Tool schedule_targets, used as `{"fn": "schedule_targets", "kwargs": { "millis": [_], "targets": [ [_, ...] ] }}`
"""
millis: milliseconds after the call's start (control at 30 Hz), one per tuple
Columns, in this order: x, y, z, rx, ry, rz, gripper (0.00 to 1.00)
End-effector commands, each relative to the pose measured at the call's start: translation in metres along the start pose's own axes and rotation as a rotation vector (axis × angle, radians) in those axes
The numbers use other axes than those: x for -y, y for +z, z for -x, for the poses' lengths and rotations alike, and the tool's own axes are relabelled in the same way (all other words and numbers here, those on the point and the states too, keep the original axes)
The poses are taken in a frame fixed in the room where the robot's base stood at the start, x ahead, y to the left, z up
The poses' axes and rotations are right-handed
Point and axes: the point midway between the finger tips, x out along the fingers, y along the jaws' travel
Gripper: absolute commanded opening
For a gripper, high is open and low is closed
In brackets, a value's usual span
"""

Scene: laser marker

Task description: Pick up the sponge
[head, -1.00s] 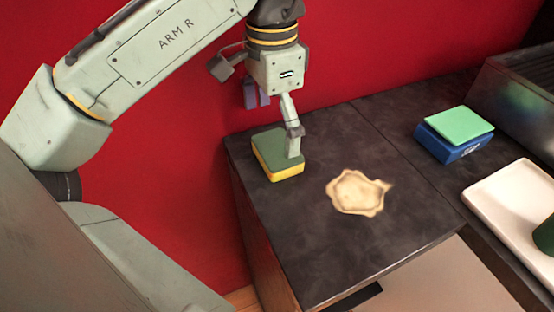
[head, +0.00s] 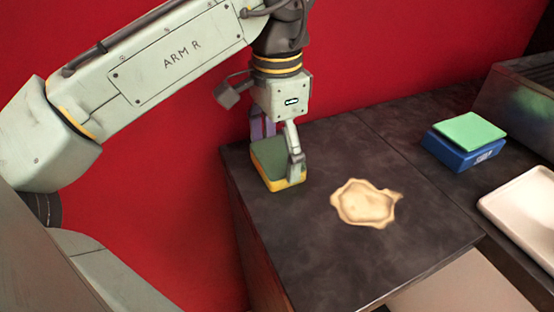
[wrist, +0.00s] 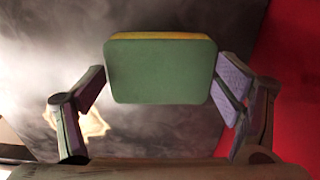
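The sponge (head: 270,154) has a green top and a yellow lower layer. In the wrist view the sponge (wrist: 160,70) sits between the two spread fingertips, close to both. I cannot tell whether the fingers press on it, nor see any gap under it.
A pale brown stain (head: 366,203) marks the dark counter (head: 330,250). A blue box (head: 463,150) with a light green pad (head: 470,130) on top stands farther right. A white tray (head: 525,205) lies at the right edge.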

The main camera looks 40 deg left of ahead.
Motion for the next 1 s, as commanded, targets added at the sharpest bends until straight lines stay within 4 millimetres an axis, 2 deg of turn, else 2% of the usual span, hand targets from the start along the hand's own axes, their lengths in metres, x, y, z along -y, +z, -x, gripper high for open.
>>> {"fn": "schedule_targets", "kwargs": {
  "millis": [167,567,967,1000],
  "targets": [
    [0.000,0.000,0.000,0.000,0.000,0.000,0.69],
    [0.000,0.000,0.004,0.000,0.000,-0.001,0.69],
    [0.000,-0.001,0.041,-0.002,0.001,-0.002,0.69],
    [-0.005,-0.001,0.040,-0.001,0.000,-0.005,0.69]
  ]
}}
